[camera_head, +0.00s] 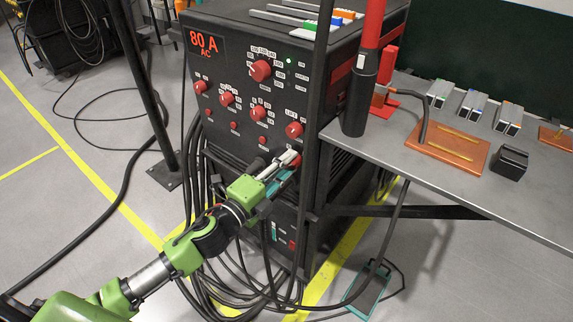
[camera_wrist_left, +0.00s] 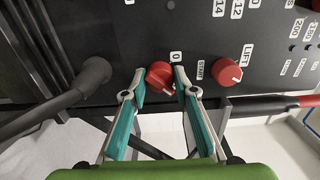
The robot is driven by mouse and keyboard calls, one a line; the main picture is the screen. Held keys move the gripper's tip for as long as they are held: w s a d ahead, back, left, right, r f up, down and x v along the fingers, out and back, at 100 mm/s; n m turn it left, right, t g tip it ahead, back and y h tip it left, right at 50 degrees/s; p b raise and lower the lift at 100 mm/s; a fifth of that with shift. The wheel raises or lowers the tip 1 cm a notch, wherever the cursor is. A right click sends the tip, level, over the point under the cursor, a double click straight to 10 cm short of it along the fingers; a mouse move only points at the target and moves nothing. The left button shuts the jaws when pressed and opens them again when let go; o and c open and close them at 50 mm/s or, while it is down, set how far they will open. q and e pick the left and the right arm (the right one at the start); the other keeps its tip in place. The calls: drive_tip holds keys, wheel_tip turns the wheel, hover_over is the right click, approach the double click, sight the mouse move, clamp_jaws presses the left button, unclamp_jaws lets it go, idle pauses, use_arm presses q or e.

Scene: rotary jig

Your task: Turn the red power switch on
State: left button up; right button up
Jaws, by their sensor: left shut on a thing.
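The red power switch (camera_wrist_left: 158,77) is a round red knob on the black welding machine's front panel, with a "0" label beside it. In the head view the red switch (camera_head: 297,161) shows partly at the panel's lower right, largely covered by my gripper. My left gripper (camera_head: 291,160) reaches it from the lower left. In the wrist view the left gripper's (camera_wrist_left: 160,78) two fingers stand on either side of the knob, shut on it. The knob's white mark points toward the lower right in the wrist view. My right gripper is not in view.
A similar red knob labelled LIFT (camera_wrist_left: 227,71) sits close by. The machine's display (camera_head: 204,44) reads 80 A AC. Thick black cables (camera_head: 205,230) hang below the panel. A dark upright post (camera_head: 316,110) and a metal table (camera_head: 455,185) stand close on the right.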

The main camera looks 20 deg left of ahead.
use_arm(q)
drive_tip(key=o, duration=1.1)
drive_tip(key=v, duration=1.2)
